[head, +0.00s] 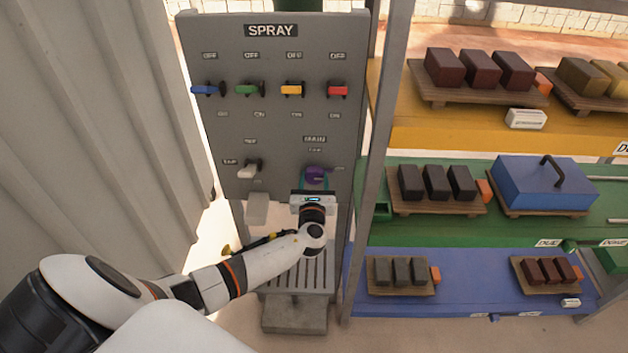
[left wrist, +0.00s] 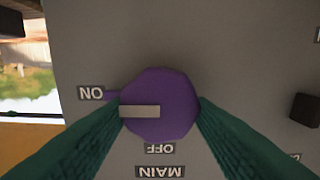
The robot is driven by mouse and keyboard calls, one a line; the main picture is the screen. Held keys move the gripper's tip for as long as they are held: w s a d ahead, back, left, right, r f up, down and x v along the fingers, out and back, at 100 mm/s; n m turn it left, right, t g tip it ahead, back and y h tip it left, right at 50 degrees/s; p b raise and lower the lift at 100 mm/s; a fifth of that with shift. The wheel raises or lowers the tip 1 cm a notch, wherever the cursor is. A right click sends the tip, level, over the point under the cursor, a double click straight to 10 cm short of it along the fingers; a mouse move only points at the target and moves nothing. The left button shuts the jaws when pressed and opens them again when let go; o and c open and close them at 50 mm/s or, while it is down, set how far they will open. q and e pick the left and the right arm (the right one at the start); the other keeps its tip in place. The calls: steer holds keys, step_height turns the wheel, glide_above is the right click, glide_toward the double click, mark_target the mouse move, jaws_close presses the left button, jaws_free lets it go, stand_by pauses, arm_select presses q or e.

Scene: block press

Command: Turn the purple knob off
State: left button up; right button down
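The purple knob (head: 316,175) sits low on the grey SPRAY panel (head: 228,135), under the label MAIN. In the left wrist view the knob (left wrist: 165,88) fills the middle, with a pale bar on its face. Its purple pointer aims left at the ON label (left wrist: 91,93), which appears upside down. The OFF label (left wrist: 165,148) is below the knob in that view. My left gripper (head: 315,184) reaches up to the knob from below. Its two green fingers (left wrist: 161,104) lie against opposite sides of the knob. My right gripper is not in view.
Blue (head: 207,90), green (head: 249,90), yellow (head: 292,90) and red (head: 337,91) switches line the upper panel. A white knob (head: 248,169) is left of the purple one. Shelves with block trays (head: 437,204) stand right, behind a grey post (head: 375,180). A corrugated wall (head: 95,120) is left.

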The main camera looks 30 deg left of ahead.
arm_select(q)
steer(key=c, duration=0.4)
steer(key=shift+c, duration=0.2)
steer(key=n+b, duration=0.2)
steer(key=n, duration=0.1)
steer(key=shift+f+b, duration=0.2)
steer(key=shift+b, duration=0.15)
steer(key=n+b, duration=0.4)
steer(key=n, duration=0.1)
steer(key=shift+s+a+f, duration=0.1)
steer(key=shift+a, duration=0.05)
steer(key=n+b, duration=0.4)
steer(key=n, duration=0.1)
steer(key=shift+f+n+b, duration=0.1)
steer(key=shift+n+b, duration=0.25)
steer(key=shift+n, duration=0.05)
steer(key=shift+n+b, duration=1.35)
steer(key=shift+n, duration=0.75)
